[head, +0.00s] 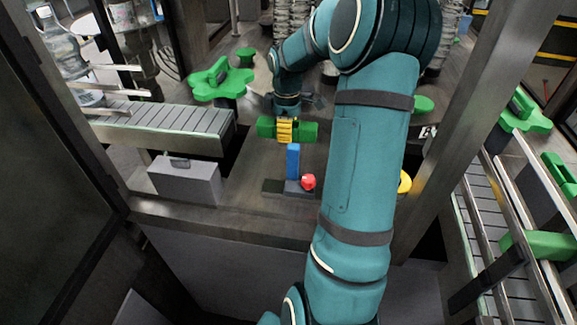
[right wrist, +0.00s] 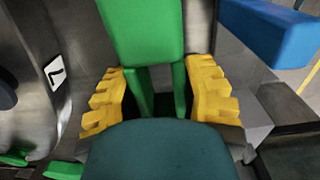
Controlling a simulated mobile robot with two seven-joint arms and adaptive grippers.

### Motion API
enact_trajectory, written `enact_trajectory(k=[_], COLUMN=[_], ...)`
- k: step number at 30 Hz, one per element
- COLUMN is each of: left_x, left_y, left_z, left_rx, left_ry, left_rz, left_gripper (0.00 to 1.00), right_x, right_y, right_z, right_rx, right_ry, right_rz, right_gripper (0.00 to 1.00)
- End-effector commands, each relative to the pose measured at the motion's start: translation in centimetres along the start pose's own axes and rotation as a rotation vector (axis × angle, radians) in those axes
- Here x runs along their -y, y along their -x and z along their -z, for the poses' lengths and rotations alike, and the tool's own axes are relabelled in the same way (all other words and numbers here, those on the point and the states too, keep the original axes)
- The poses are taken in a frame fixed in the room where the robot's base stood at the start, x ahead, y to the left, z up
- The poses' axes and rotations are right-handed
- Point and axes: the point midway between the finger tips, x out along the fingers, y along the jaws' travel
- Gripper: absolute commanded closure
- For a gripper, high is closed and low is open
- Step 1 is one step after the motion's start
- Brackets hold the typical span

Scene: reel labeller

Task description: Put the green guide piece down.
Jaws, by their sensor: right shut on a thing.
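My right gripper (head: 286,130) has yellow fingers and is shut on the green guide piece (head: 308,131), which sticks out on both sides of them. In the right wrist view the green guide piece (right wrist: 144,35) lies between the two yellow fingers of the gripper (right wrist: 158,95). In the head view it shows just above the top of a blue upright block (head: 293,162). I cannot tell whether it touches anything below. My left gripper is not in view.
The blue block stands on a dark base beside a red knob (head: 308,181). A grey box (head: 185,180) stands to the left, below a slatted conveyor (head: 165,122). A green star wheel (head: 220,80) is behind. Another conveyor (head: 485,210) runs at right. My right arm hides the middle right.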

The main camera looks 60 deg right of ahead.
Motion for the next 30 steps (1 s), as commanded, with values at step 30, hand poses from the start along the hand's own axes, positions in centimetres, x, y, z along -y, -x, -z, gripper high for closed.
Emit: enact_trajectory(k=[30], left_x=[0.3], left_y=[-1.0], left_z=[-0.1], left_rx=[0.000], left_ry=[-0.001], left_rz=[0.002], left_gripper=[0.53], right_x=[-0.1], right_y=[-10.1], right_z=[-0.4], right_rx=[0.001], right_ry=[0.001], right_rz=[-0.001], right_gripper=[1.00])
